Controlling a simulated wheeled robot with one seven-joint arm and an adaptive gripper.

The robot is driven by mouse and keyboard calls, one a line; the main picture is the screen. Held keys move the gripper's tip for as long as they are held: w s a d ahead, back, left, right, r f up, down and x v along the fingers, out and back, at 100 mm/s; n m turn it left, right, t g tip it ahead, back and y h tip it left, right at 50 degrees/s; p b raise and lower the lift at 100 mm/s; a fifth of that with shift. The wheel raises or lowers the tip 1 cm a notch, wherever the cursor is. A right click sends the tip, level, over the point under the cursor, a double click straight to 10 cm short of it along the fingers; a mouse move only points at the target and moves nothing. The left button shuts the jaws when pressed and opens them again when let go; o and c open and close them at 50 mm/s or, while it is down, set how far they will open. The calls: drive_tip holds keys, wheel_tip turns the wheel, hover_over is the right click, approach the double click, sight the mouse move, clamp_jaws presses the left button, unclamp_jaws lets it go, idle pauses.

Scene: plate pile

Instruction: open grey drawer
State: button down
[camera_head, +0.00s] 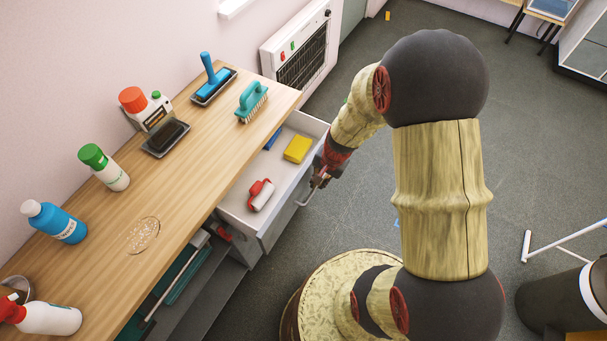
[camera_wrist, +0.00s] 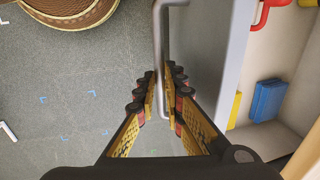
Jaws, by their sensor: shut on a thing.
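The grey drawer (camera_head: 262,226) is pulled out from under the wooden counter. Inside it lie a yellow sponge (camera_head: 298,149), a red and white item (camera_head: 261,195) and a blue item (camera_head: 272,139). My gripper (camera_head: 316,184) is at the drawer's front. In the wrist view my gripper (camera_wrist: 164,92) has its fingers on both sides of the metal bar handle (camera_wrist: 158,40) and is shut on it. The drawer front (camera_wrist: 215,60) shows just right of the fingers there. In the head view the handle (camera_head: 304,199) is partly hidden by my gripper.
The wooden counter (camera_head: 190,160) holds bottles, brushes and small trays. Below it is an open space with cleaning tools (camera_head: 175,280). A white heater (camera_head: 300,50) stands at the back wall. Open grey floor (camera_head: 350,235) lies in front of the drawer. A dark bin (camera_head: 560,300) is at right.

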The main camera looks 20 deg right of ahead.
drive_tip(key=s+d+b, duration=0.1)
drive_tip(key=s+d, duration=0.4)
drive_tip(key=s, duration=0.2)
drive_tip(key=shift+s+d, duration=0.2)
drive_tip(key=c, duration=1.9)
unclamp_jaws()
drive_tip(key=r, duration=0.4)
drive_tip(key=s+d+r, duration=0.1)
drive_tip(key=r, duration=0.6)
drive_tip(key=shift+s+d+r, duration=0.2)
drive_tip(key=shift+s+r, duration=0.2)
